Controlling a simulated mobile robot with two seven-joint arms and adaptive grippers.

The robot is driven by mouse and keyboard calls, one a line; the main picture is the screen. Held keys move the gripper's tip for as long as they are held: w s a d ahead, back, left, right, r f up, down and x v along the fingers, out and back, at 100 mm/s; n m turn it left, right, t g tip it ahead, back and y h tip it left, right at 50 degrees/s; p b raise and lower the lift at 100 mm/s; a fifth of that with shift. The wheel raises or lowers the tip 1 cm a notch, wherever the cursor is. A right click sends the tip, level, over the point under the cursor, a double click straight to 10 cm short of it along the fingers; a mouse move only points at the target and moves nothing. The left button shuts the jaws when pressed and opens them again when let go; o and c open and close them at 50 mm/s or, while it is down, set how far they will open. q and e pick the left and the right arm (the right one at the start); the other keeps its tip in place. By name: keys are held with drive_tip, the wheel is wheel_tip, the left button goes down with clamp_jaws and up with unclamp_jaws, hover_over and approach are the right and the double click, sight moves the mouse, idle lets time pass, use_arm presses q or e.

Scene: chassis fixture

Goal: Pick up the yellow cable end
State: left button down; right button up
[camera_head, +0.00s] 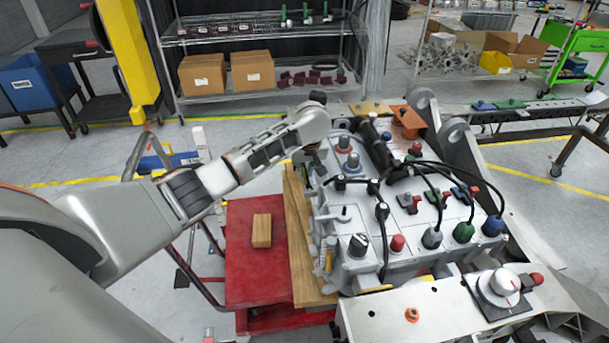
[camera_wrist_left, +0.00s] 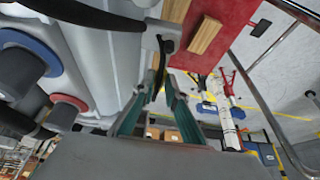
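A small yellow piece (camera_head: 328,262), which may be the yellow cable end, shows low on the left side of the grey chassis (camera_head: 350,285) in the head view. I cannot make out its exact shape. My left arm reaches over from the left to the chassis's far left corner. Its gripper (camera_wrist_left: 161,88) shows best in the left wrist view, two teal fingers with a visible gap. My right gripper is not in view.
Black cables and blue, green and red connectors (camera_head: 463,231) crowd the chassis top. A wooden block (camera_head: 262,230) lies on a red cart (camera_head: 240,280) to the left. A white panel with a knob (camera_head: 498,287) stands at the front right. Shelves are far behind.

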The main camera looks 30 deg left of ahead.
sight(305, 173)
use_arm(q)
drive_tip(key=shift+r, duration=0.15)
wheel_tip(305, 173, up, 20)
idle(0.7)
drive_tip(key=shift+r, duration=1.9)
